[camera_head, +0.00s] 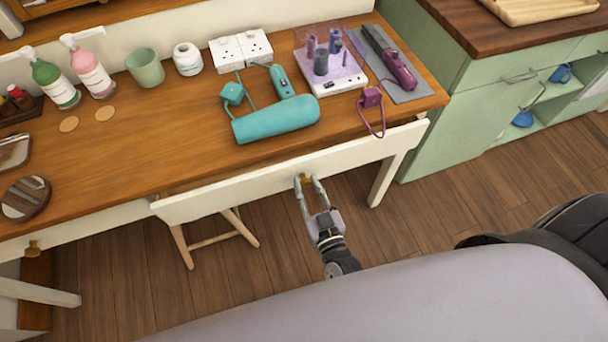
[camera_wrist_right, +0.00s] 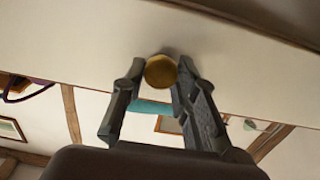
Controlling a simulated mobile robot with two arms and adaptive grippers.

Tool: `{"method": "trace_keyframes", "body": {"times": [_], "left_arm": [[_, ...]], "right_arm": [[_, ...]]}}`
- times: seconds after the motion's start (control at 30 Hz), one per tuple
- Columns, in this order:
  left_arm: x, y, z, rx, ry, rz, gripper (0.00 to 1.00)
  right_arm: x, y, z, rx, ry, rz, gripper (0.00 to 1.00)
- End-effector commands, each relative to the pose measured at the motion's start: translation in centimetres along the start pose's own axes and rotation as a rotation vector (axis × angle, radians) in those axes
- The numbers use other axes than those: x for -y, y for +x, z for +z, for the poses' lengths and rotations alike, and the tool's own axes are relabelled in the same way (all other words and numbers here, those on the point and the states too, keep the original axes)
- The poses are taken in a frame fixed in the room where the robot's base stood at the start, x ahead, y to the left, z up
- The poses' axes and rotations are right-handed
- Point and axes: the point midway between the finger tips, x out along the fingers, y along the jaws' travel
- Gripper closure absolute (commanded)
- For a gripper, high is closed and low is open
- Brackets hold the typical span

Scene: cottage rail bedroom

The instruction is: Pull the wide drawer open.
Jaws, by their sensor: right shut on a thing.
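The wide drawer's white front (camera_head: 240,192) runs along the front of the wooden desk. It stands a little out from the desk edge, with a narrow gap behind its top. Its small brass knob (camera_wrist_right: 161,71) sits near the middle of the front. My right gripper (camera_head: 307,181) is shut on the knob, one finger on each side, in front of the drawer. The right wrist view also shows the fingers at the knob's sides. My left gripper is not in view.
The desk top (camera_head: 150,150) holds a teal hair tool (camera_head: 275,120), a white organiser (camera_head: 330,78), a purple tool (camera_head: 400,70), bottles and cups. A wooden stool (camera_head: 215,238) stands under the desk. A green cabinet (camera_head: 455,120) is at right. Floor before the drawer is clear.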

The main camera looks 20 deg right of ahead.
Motion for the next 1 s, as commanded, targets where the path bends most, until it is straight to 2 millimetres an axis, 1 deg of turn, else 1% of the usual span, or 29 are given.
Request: {"method": "trace_keyframes", "body": {"times": [0.03,0.1,0.3,0.4,0.5,0.6,0.7,0.83,1.0], "left_arm": [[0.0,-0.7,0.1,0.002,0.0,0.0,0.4],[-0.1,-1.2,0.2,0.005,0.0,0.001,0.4],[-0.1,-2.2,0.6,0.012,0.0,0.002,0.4],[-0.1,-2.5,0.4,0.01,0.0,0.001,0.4],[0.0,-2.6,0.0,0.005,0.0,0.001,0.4],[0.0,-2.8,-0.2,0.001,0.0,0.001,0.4],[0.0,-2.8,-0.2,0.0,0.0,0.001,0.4],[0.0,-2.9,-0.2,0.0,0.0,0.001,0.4],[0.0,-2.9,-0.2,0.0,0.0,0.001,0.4]], "right_arm": [[0.0,-1.4,-0.1,0.01,0.0,-0.002,1.0],[0.0,-3.4,-0.1,0.011,-0.001,-0.002,1.0],[0.0,-9.3,-0.1,0.008,0.001,-0.001,1.0],[0.0,-11.9,-0.1,0.007,0.0,-0.001,1.0],[0.0,-14.2,0.0,0.006,0.001,-0.001,1.0],[0.0,-15.9,0.0,0.005,0.0,-0.001,1.0],[0.0,-17.1,0.0,0.003,0.002,-0.001,1.0],[0.0,-18.0,0.0,0.002,0.002,-0.001,1.0],[0.0,-18.2,0.0,0.0,0.002,-0.001,1.0]]}}
